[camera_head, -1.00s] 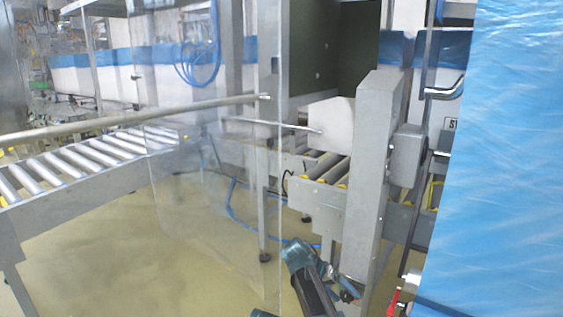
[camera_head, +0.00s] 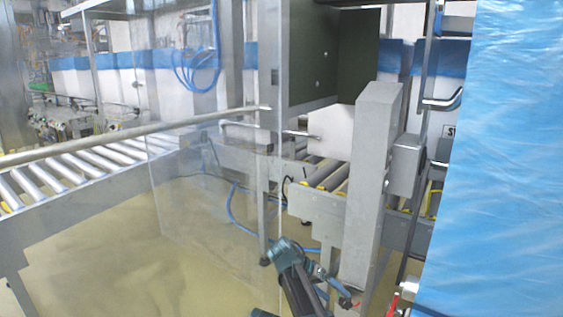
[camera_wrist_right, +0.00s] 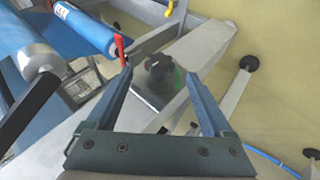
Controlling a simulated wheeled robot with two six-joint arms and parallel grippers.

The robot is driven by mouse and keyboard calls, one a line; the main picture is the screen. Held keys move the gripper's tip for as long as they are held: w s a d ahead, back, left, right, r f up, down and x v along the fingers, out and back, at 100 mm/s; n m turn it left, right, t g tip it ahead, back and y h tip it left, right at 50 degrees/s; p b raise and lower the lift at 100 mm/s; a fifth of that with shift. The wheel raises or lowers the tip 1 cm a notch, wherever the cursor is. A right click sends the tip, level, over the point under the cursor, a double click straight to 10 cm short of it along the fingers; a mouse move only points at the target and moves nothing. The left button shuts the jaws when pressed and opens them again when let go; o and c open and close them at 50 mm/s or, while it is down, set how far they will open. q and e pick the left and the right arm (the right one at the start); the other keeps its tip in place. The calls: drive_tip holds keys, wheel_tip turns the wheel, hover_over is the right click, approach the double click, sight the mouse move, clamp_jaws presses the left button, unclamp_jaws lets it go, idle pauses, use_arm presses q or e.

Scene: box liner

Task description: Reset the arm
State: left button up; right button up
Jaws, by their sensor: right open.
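My right arm shows at the bottom centre of the head view, with its gripper (camera_head: 333,285) low in front of the grey metal post (camera_head: 370,185). In the right wrist view the gripper (camera_wrist_right: 158,73) has its two fingers wide apart, with nothing held between them. A round black knob (camera_wrist_right: 158,64) on a grey frame shows beyond the gap; the fingers do not appear to hold it. My left gripper is not in view.
A short roller section (camera_head: 325,175) lies behind the post. Blue film (camera_head: 505,170) hangs at the right. A red lever (camera_wrist_right: 121,50) is near the left finger. Open floor (camera_head: 110,260) lies lower left.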

drive_tip(key=b+x, duration=0.3)
drive_tip(key=x, duration=0.2)
drive_tip(key=shift+a, duration=0.15)
drive_tip(key=y+p, duration=0.1)
drive_tip(key=r+t+p, duration=0.1)
drive_tip(key=p, duration=0.1)
drive_tip(key=shift+s+d+m+y, duration=0.2)
drive_tip(key=shift+s+m+y, duration=0.1)
drive_tip(key=shift+y, duration=0.1)
drive_tip(key=shift+d+y+p, duration=0.1)
drive_tip(key=shift+y+p, duration=0.4)
drive_tip(key=shift+p, duration=0.05)
drive_tip(key=shift+s+d+m+t+y+p, duration=0.15)
drive_tip(key=shift+m+t+y+p, duration=0.25)
drive_tip(key=shift+t+y, duration=0.45)
drive_tip(key=shift+f+t+y, duration=0.2)
drive_tip(key=shift+t+y, duration=0.35)
drive_tip(key=shift+y, duration=0.3)
drive_tip(key=shift+s+d+m+t+y, duration=0.15)
drive_tip(key=shift+m+t+y, duration=0.2)
drive_tip(key=shift+y, duration=0.35)
use_arm(q)
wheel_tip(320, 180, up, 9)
drive_tip(key=p, duration=0.7)
drive_tip(key=shift+p, duration=0.35)
use_arm(e)
approach(346, 303)
drive_tip(key=shift+w+d+f+t, duration=0.2)
drive_tip(key=shift+w+f+t, duration=0.05)
drive_tip(key=shift+f, duration=0.25)
